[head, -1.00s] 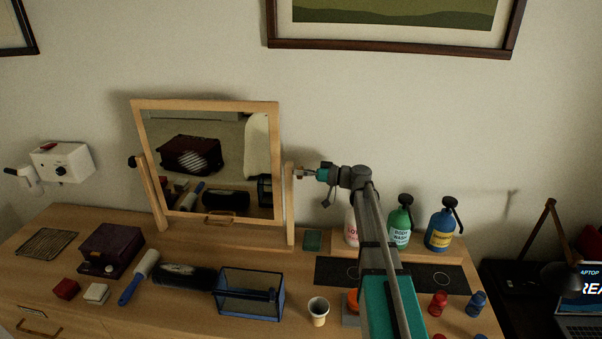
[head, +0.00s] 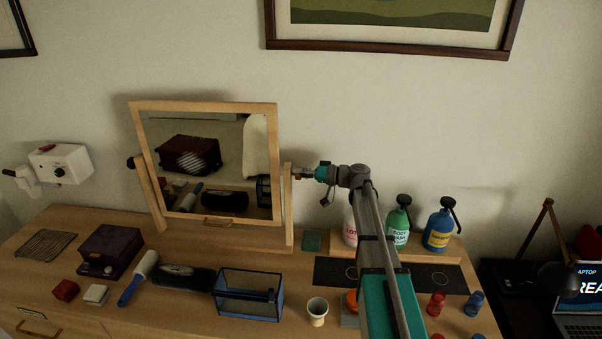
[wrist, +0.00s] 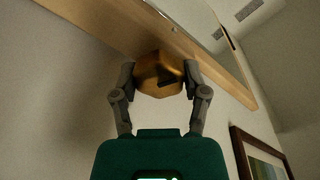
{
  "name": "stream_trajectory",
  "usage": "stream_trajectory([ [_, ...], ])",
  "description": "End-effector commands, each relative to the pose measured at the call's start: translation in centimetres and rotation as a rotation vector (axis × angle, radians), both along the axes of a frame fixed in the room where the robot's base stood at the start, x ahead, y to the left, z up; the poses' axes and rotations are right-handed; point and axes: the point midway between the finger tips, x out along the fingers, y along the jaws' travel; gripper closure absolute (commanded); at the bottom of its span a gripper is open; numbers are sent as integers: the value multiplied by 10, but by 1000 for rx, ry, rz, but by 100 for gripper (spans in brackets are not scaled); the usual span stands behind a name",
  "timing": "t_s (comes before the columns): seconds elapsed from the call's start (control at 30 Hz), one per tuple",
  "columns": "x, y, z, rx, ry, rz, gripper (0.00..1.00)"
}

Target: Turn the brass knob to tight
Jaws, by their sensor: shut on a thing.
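The brass knob (wrist: 160,74) is a faceted gold-coloured piece on the side post of the wooden-framed mirror (head: 206,105). In the wrist view a finger sits on each side of it, and a dark mark shows on its face. My gripper (wrist: 160,82) is shut on the knob. In the head view my gripper (head: 303,174) reaches the right post of the mirror stand from the right, and the knob is too small there to make out clearly. The mirror stands nearly upright, tilted a little.
Lotion, body wash and other pump bottles (head: 398,222) stand on a low wooden riser below my arm. A picture frame (head: 390,49) hangs above.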

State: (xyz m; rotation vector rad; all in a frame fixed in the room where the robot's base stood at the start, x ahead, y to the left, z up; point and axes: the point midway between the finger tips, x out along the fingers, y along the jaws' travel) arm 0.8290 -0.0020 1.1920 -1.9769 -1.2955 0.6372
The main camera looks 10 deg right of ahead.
Motion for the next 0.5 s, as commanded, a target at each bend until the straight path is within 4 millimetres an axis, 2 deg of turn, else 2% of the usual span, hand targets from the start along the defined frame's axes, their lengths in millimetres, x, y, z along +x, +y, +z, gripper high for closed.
stream_trajectory([
  [0.5, 1, 0, -1, 150, 467, 2, 89],
])
